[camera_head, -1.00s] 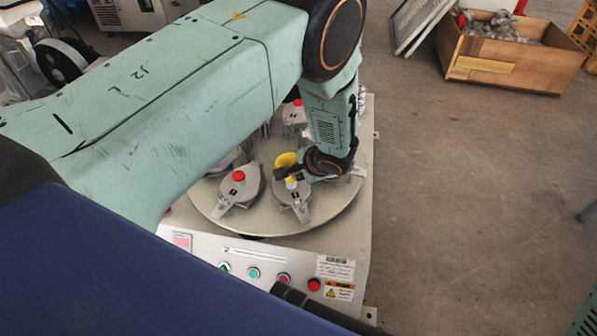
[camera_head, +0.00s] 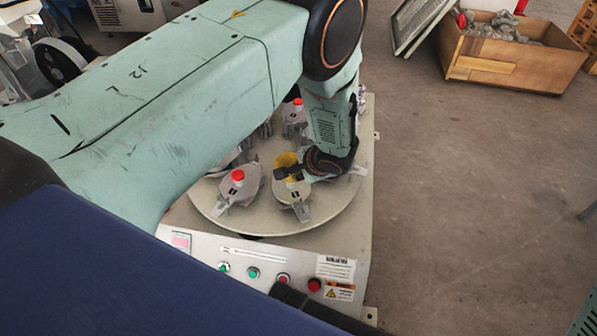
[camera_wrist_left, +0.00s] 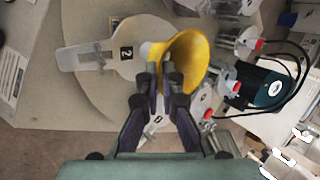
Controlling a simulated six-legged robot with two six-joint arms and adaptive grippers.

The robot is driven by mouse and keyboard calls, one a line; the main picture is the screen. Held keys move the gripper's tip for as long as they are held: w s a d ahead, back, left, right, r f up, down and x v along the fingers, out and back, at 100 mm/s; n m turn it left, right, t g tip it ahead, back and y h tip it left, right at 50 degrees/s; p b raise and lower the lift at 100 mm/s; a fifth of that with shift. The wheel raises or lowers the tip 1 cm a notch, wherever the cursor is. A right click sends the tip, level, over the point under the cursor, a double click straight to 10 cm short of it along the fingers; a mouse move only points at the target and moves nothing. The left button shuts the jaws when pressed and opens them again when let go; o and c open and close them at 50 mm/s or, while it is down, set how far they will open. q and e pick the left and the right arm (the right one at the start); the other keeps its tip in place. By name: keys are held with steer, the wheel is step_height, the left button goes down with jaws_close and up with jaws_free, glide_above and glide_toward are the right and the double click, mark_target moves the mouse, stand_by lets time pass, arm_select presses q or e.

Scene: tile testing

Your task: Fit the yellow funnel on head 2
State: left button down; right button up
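The yellow funnel (camera_head: 285,159) is at head 2 (camera_head: 294,196), the grey head with a black "2" label on the round plate. In the left wrist view the funnel (camera_wrist_left: 188,62) has its wide mouth toward the right and its pale narrow end over head 2 (camera_wrist_left: 103,55). My left gripper (camera_wrist_left: 159,70) has its fingers close together at the funnel's neck, shut on it. In the head view the left gripper (camera_head: 291,173) covers part of the funnel. Whether the spout is seated in the head is hidden. My right gripper is out of view.
A neighbouring head with a red cap (camera_head: 239,176) stands to the left on the round plate (camera_head: 330,208). A control panel (camera_head: 254,271) with buttons lies along the front. A wooden crate (camera_head: 510,65) stands at the back right; the floor between is clear.

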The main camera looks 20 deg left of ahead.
arm_select(q)
steer(key=shift+f+b, duration=0.75)
steer(key=shift+b, duration=0.25)
stand_by(0.7)
stand_by(0.3)
steer(key=c, duration=1.4)
jaws_free()
steer(key=shift+c, duration=0.2)
